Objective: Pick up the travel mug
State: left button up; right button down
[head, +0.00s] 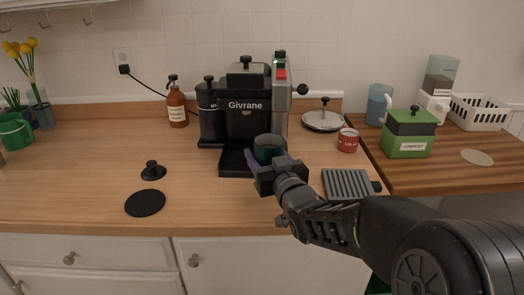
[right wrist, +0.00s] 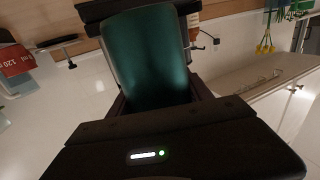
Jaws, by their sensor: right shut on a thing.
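The travel mug, a dark green cylinder (head: 268,146), is at the front of the black coffee machine, above or on its drip tray (head: 236,162). I cannot tell whether it touches the tray. My right gripper (head: 270,162) has its fingers on both sides of the mug and is shut on it. The mug fills the space between the fingers in the right wrist view (right wrist: 150,60). Its lower part is hidden by the gripper in the head view. My left gripper is not in view.
The coffee machine (head: 246,104) stands right behind the mug. A red mug (head: 348,140), a ridged grey plate (head: 347,184) and a green compost box (head: 407,135) are to the right. A black disc (head: 145,203) lies on the left, where much of the counter is clear.

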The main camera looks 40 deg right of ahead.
jog(key=shift+s+a+r, duration=0.1)
jog(key=shift+s+r, duration=0.05)
jog(key=shift+s, duration=0.2)
